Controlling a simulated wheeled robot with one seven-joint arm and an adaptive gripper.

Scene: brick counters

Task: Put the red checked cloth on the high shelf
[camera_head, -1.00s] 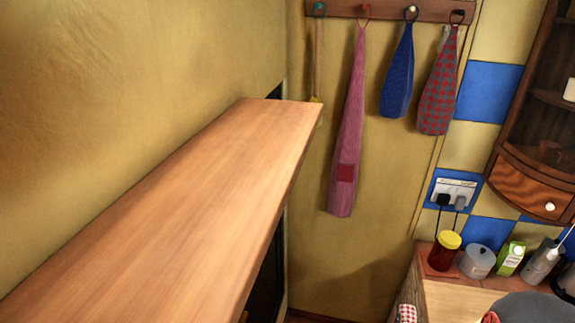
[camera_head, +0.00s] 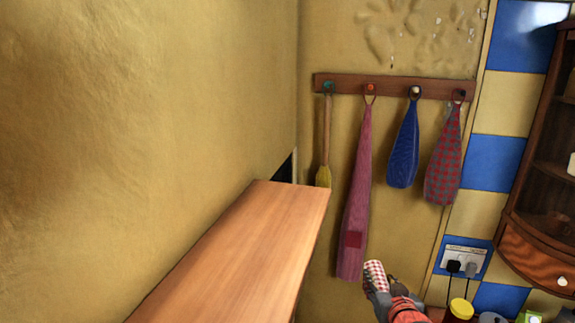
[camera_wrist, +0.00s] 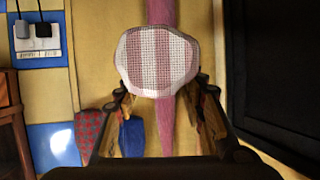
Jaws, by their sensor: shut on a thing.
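My gripper (camera_head: 378,284) is at the lower middle of the head view. It is shut on the red checked cloth (camera_head: 374,272), a red-and-white bundle that stands up out of the jaws. In the wrist view the cloth (camera_wrist: 157,58) shows its rounded, checked end between and beyond the fingertips. The high shelf (camera_head: 245,245), a long plain wooden board, runs along the left wall in the head view. Its visible top is bare. The gripper and cloth are to the right of the shelf, apart from it in the picture.
A hook rail (camera_head: 395,87) on the back wall holds a small broom (camera_head: 324,160), a pink cloth (camera_head: 355,200), a blue one (camera_head: 403,150) and a red-grey checked one (camera_head: 444,165). A wooden cabinet (camera_head: 540,190) is at right. A dark panel (camera_wrist: 270,70) fills the wrist view's right side.

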